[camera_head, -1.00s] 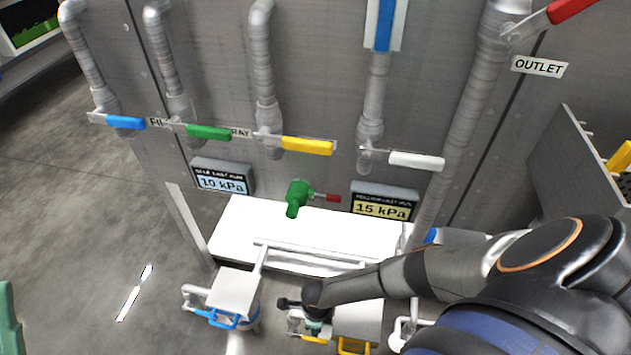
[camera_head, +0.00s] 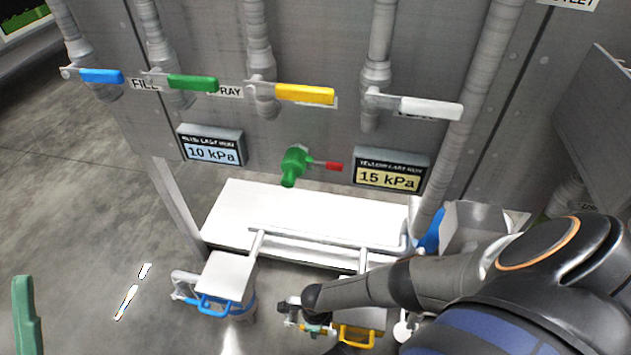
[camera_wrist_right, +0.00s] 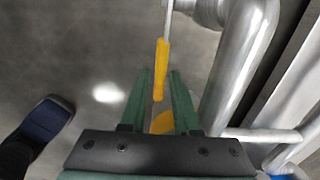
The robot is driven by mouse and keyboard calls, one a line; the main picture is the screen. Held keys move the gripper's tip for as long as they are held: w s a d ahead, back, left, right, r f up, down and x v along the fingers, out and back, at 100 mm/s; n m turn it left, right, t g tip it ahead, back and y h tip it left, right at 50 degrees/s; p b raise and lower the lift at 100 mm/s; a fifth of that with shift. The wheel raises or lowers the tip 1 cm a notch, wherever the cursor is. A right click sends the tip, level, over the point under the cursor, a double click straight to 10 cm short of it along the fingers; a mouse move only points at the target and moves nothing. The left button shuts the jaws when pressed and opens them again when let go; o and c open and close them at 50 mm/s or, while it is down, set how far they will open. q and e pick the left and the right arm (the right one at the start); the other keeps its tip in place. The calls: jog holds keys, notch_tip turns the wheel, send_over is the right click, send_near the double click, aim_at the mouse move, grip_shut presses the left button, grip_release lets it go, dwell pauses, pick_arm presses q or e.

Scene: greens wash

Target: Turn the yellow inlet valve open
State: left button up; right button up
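In the right wrist view a yellow valve lever (camera_wrist_right: 161,70) hangs from a thin metal stem beside a large grey pipe. My right gripper (camera_wrist_right: 160,75) is open, with its green fingers apart on either side of the lever. A gap shows beside the lever, and contact cannot be told. In the head view my right arm reaches down beside the yellow-handled housing (camera_head: 357,335) and hides much of that spot. One green finger of my left gripper (camera_head: 25,315) shows at the lower left edge; its opening cannot be told.
A wall panel carries blue (camera_head: 101,76), green (camera_head: 193,83), yellow (camera_head: 305,94) and white (camera_head: 431,108) lever valves. Below are two pressure displays, a green valve (camera_head: 295,163) and a white shelf (camera_head: 235,210). A blue-handled housing (camera_head: 226,275) stands left of my right arm.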

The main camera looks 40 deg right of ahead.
grip_shut()
dwell(1.4)
